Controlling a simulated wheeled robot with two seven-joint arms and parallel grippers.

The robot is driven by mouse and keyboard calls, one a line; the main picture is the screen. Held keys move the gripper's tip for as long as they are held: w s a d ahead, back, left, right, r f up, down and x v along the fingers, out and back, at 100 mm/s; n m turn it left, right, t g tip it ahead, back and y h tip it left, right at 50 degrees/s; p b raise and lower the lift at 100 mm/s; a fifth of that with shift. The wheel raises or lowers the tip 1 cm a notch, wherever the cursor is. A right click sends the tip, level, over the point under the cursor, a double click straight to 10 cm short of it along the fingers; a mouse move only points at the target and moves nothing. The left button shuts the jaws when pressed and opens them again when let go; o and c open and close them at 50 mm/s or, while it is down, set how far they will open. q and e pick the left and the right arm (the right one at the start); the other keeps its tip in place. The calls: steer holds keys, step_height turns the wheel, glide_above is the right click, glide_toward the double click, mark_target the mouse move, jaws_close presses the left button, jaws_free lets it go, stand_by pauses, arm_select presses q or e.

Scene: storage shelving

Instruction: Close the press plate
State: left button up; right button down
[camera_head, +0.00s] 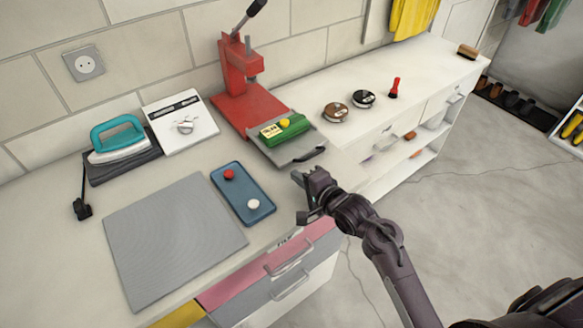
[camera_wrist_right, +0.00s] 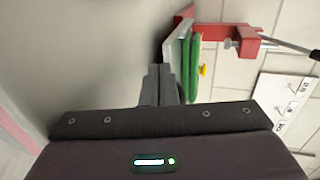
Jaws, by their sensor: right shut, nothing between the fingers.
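The red press (camera_head: 238,85) stands against the wall in the head view, its lever up. Its grey press plate (camera_head: 288,150) sticks out at the front, with a dark handle (camera_head: 309,155) on the front edge. A green block with a yellow knob (camera_head: 286,127) lies on the plate. My right gripper (camera_head: 303,176) is shut and empty, in front of the handle and a little to its left. In the right wrist view, the shut fingers (camera_wrist_right: 160,83) point toward the plate (camera_wrist_right: 177,50) and the green block (camera_wrist_right: 193,70). Whether they touch the handle I cannot tell. My left gripper is out of view.
A blue tray (camera_head: 256,212) with red and white knobs lies left of my right gripper. A grey mat (camera_head: 172,241), a teal iron (camera_head: 118,138) and a white box (camera_head: 181,121) are farther left. Round tins (camera_head: 335,112) and a red stamp (camera_head: 394,88) stand right of the press.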

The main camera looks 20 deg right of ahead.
mark_target(259, 139)
steer(key=shift+w+a, duration=0.3)
steer(key=shift+w, duration=0.5)
steer(key=shift+w+a, duration=0.25)
steer(key=shift+w, duration=0.5)
steer(key=shift+r, duration=0.1)
steer(key=w+a+b, duration=0.1)
steer(key=w, duration=0.3)
steer(key=w+a+b, duration=0.1)
steer(key=w+a, duration=0.1)
steer(key=w, duration=0.2)
steer(key=w+a+b, duration=0.1)
steer(key=w, duration=0.3)
steer(key=shift+a, duration=0.15)
steer(key=shift+w+a, duration=0.15)
steer(key=shift+w, duration=0.15)
